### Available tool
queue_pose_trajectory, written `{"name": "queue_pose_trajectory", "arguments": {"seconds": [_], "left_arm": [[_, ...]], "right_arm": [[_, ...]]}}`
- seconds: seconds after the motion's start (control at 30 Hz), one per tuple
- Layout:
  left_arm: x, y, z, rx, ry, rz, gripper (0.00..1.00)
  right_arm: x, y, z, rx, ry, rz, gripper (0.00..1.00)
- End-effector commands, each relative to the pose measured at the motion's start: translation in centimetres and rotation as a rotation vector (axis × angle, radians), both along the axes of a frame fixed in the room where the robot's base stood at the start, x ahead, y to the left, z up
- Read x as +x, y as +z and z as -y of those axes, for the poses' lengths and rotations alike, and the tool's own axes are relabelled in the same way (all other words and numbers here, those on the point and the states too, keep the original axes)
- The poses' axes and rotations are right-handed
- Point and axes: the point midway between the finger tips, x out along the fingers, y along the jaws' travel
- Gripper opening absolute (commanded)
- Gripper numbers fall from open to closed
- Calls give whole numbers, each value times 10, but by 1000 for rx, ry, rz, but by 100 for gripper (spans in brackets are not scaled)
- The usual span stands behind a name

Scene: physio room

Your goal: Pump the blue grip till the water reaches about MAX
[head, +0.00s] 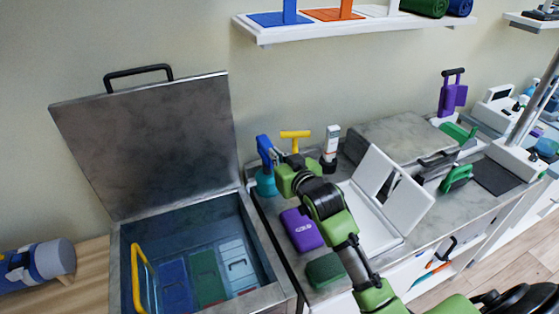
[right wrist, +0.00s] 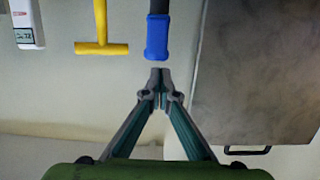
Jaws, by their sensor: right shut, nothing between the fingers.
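The blue grip (head: 264,144) stands upright at the back of the counter, just right of the open metal tank (head: 262,262). It also shows in the right wrist view (right wrist: 158,38) at the top middle, on a dark shaft. A teal rounded body (head: 265,183) is below it in the head view. My right gripper (head: 276,161) is close beside the grip. In the right wrist view its fingertips (right wrist: 160,78) are together and empty, just short of the grip's end. The tank's inside looks bluish; I cannot make out a water line or a MAX mark. My left gripper is not in view.
A yellow T-handle (head: 295,134) and a white tube (head: 331,144) stand close to the right of the grip. A purple box (head: 301,229) and a dark green block (head: 325,269) lie nearer. The tank's raised lid (head: 150,145) stands on the left.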

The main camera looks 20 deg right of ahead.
Motion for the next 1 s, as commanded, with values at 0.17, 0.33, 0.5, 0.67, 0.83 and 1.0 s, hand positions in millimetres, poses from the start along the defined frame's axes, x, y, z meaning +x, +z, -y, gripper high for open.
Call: {"name": "queue_pose_trajectory", "arguments": {"seconds": [0.17, 0.33, 0.5, 0.67, 0.83, 1.0], "left_arm": [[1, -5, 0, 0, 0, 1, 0], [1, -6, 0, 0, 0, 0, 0], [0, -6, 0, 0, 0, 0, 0], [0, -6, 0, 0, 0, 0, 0], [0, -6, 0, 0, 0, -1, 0], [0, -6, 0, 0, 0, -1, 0]], "right_arm": [[-19, 5, -1, 0, 1, 2, 0], [-26, 7, -1, 0, 0, 1, 0], [-26, 8, -1, 0, 0, 1, 0], [-26, 8, -1, 0, 0, 2, 0], [-26, 8, -1, 0, 0, 2, 0], [-26, 8, -1, 0, 0, 2, 0]]}}
